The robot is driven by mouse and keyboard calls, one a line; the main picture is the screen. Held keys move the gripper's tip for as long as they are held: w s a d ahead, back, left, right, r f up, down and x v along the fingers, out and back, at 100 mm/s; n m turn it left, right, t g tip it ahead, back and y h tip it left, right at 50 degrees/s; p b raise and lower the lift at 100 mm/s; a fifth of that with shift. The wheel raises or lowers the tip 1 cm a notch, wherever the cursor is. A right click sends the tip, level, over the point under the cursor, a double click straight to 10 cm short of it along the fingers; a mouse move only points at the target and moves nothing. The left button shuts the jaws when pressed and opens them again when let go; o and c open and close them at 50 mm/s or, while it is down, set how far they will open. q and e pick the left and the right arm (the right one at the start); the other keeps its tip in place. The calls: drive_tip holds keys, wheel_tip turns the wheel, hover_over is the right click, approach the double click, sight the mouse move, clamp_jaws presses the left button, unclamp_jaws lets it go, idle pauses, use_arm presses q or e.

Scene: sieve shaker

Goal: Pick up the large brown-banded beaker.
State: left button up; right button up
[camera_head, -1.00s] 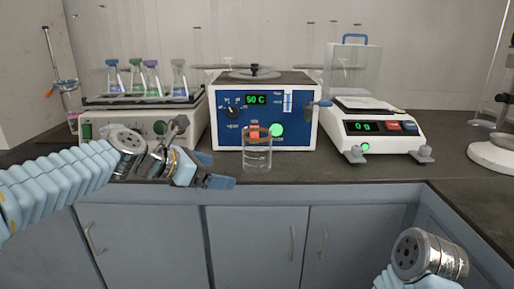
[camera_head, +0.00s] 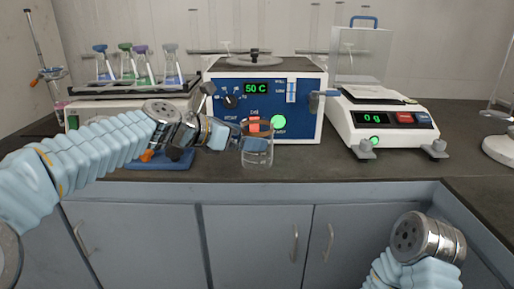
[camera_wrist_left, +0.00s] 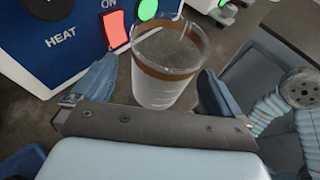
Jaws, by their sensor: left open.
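The large brown-banded beaker (camera_head: 257,151) is clear glass with a brown band near its rim. It stands upright on the dark counter in front of the blue 50 C heater. My left gripper (camera_head: 240,140) is at the beaker's left side. In the left wrist view the beaker (camera_wrist_left: 165,88) sits between the two spread blue fingers of the left gripper (camera_wrist_left: 152,88), with gaps on both sides. My right arm shows at the lower right, but its gripper is out of view.
The blue heater (camera_head: 308,115) with knob and lit switches stands close behind the beaker. A shaker (camera_head: 85,115) with several flasks (camera_head: 125,66) is at left. A balance (camera_head: 358,131) reading 0 g is at right. The counter front edge is clear.

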use_arm(q)
drive_tip(key=x, duration=0.4)
drive_tip(key=shift+s+d+f, duration=0.1)
drive_tip(key=shift+d+f, duration=0.15)
drive_tip(key=c, duration=0.9)
